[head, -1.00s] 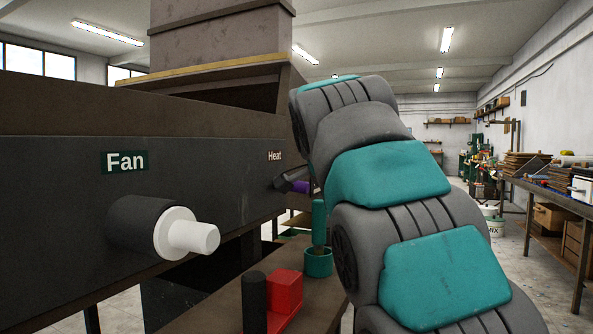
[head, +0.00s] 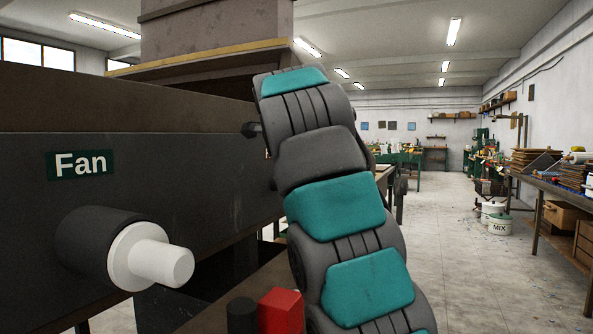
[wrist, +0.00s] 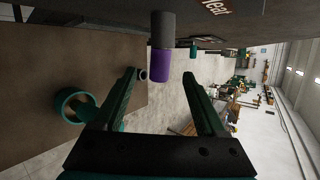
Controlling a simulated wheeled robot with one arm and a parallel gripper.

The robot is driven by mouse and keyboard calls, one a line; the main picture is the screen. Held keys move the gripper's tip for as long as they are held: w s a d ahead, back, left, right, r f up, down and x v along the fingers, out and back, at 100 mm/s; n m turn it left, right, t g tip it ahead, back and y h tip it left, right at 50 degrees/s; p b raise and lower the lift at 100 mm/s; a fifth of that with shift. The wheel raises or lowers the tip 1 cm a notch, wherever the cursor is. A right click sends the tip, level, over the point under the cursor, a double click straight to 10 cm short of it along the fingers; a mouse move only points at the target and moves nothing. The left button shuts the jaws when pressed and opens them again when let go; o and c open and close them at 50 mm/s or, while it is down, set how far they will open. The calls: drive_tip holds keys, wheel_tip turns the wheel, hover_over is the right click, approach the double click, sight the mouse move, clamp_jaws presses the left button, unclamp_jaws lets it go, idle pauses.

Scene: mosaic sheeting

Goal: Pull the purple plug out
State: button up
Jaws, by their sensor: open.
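The purple plug (wrist: 160,66) sits in a dark grey round socket (wrist: 162,29) on the machine panel, in the wrist view. The "Heat" label (wrist: 214,7) is beside this socket, cut by the top edge. My gripper (wrist: 160,76) is open, with one finger on each side of the plug's line and nothing held. The plug's free end shows in the gap near the fingertips; I cannot tell whether it is between them in depth. In the head view my arm hides the plug and most of the gripper.
A white plug (head: 155,256) sits in the socket beside the "Fan" label (head: 81,164). A red block (head: 281,312) and a dark cylinder (head: 241,316) stand below my arm. A teal ring-shaped cup (wrist: 76,104) is on a brown surface. Open floor (head: 450,230) lies to the right.

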drive_tip(key=x, duration=0.5)
drive_tip(key=shift+w+f, duration=0.1)
drive_tip(key=shift+w, duration=0.05)
clamp_jaws()
idle(0.9)
